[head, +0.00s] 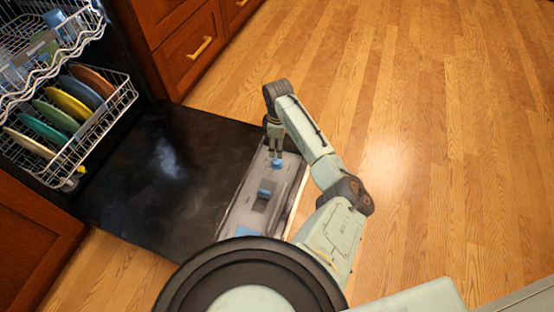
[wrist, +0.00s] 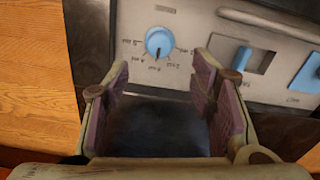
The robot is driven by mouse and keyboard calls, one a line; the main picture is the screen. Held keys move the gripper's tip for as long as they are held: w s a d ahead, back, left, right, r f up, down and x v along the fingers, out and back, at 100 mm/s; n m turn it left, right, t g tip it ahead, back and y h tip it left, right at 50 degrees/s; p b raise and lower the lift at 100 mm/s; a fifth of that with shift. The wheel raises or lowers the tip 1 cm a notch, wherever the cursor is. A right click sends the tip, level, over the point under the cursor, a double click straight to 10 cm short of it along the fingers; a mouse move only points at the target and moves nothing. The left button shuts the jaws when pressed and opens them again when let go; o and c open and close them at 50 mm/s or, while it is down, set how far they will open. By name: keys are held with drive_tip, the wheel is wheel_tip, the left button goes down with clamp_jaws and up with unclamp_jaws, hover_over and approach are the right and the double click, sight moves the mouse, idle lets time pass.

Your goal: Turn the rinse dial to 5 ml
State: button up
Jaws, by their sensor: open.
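The blue rinse dial (wrist: 159,42) sits on a light grey panel, with small printed marks around it. A dark pointer line on the dial seems to point toward the bottom of the wrist view; the printed labels are too small to read surely. In the head view the dial (head: 277,163) lies just below my gripper (head: 274,152). In the wrist view my gripper (wrist: 163,78) is open and empty. Its two fingers stand apart to the left and right, below the dial in the picture. I see no contact with the dial.
A blue slider (wrist: 242,58) in a dark slot and a blue square button (wrist: 307,74) are on the same panel. The open dishwasher door (head: 160,175) lies flat. Racks with plates (head: 70,106) stand at left. Wood floor at right is clear.

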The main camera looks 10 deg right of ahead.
sight(277, 160)
wheel_tip(277, 160, down, 9)
drive_tip(key=shift+f+b, duration=0.1)
drive_tip(key=shift+b, duration=0.8)
drive_tip(key=c, duration=1.1)
drive_tip(key=shift+c, duration=0.2)
